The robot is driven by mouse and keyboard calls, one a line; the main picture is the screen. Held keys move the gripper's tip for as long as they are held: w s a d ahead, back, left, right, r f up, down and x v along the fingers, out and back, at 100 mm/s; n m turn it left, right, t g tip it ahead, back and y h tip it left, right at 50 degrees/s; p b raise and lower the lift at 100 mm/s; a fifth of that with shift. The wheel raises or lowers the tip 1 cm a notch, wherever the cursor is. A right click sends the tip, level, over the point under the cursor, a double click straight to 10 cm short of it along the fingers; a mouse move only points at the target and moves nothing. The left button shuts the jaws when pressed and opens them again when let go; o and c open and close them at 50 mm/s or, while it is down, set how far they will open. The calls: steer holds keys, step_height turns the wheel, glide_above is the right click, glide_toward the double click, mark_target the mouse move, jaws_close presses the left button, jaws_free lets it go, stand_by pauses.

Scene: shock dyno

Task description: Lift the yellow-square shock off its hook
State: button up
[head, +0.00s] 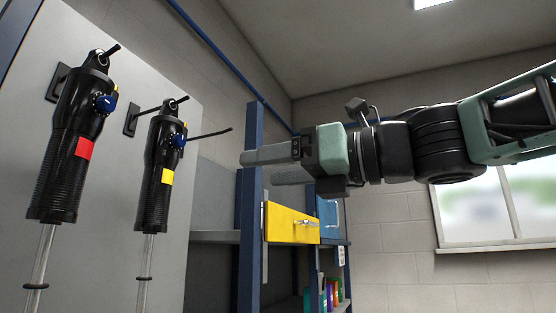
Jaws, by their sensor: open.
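The yellow-square shock (161,170) hangs upright from a dark hook (205,134) on the pale panel at the left. It has a black body, a blue knob, a yellow square and a thin silver rod below. The hook's tip sticks out to the right past the shock's top eye. My gripper (258,168) is to the right of the shock, clear of it, pointing left. Its two grey fingers are apart with nothing between them.
A red-square shock (66,140) hangs on the same panel (200,120), left of the yellow one. A window is at the right.

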mark_target(169, 178)
steer(key=shift+n, duration=0.4)
steer(key=p+x, duration=0.2)
steer(key=x, duration=0.9)
steer(key=p+x, duration=0.3)
steer(key=x, duration=0.9)
steer(key=shift+s+a+r+p, duration=0.15)
steer(key=shift+s+r+p, duration=0.05)
steer(key=shift+p, duration=0.1)
steer(key=c, duration=1.3)
steer(key=o, duration=0.4)
steer(key=shift+r, duration=0.2)
steer(key=shift+c, duration=0.2)
jaws_close()
